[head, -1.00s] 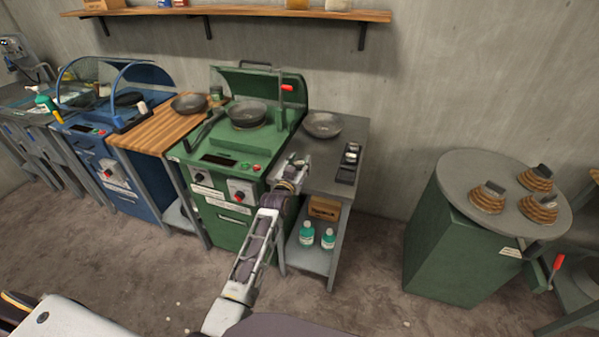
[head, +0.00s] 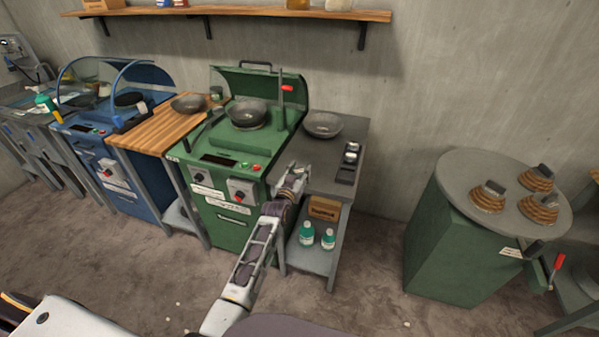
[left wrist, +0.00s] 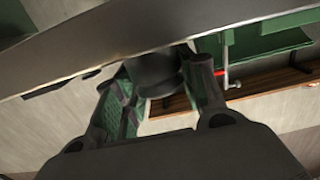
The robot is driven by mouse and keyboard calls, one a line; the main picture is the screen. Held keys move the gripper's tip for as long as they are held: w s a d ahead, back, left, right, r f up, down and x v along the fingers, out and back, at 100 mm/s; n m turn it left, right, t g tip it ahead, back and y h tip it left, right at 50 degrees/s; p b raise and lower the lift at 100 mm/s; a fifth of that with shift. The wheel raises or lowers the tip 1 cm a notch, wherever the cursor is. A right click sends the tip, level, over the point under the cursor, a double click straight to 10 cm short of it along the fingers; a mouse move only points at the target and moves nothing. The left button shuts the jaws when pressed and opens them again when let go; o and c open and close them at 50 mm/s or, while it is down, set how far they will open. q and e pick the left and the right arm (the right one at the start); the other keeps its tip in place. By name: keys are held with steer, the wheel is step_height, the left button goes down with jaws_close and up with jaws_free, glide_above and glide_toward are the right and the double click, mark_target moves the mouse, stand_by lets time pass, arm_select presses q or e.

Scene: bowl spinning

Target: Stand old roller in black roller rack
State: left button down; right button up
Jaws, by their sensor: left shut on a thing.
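My left gripper (head: 297,173) is at the front left edge of the grey side table (head: 330,180), beside the green machine. In the left wrist view, its fingers are shut on a dark, round-ended piece (left wrist: 155,72), which I take to be the old roller. The roller is hardly distinguishable in the head view. The black roller rack (head: 345,176) lies on the table to the right of the gripper, apart from it. Pale metallic roller ends (head: 352,147) show in its slots. My right gripper is out of view.
A dark pan (head: 323,125) sits at the back of the table. The green machine (head: 225,215) stands to the left, with a bowl (head: 247,113) and an upright red-tipped lever (head: 287,88). Bottles (head: 307,233) and a box (head: 324,208) occupy the lower shelf.

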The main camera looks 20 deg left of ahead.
arm_select(q)
steer(key=c, duration=0.9)
jaws_free()
steer(key=shift+c, duration=0.2)
steer(key=shift+o, duration=0.4)
steer(key=shift+r, duration=0.1)
steer(key=shift+s, duration=1.4)
steer(key=shift+s+r, duration=0.1)
steer(key=shift+s, duration=1.35)
glide_toward(298, 173)
steer(key=shift+s+r, duration=0.1)
steer(key=shift+s, duration=0.25)
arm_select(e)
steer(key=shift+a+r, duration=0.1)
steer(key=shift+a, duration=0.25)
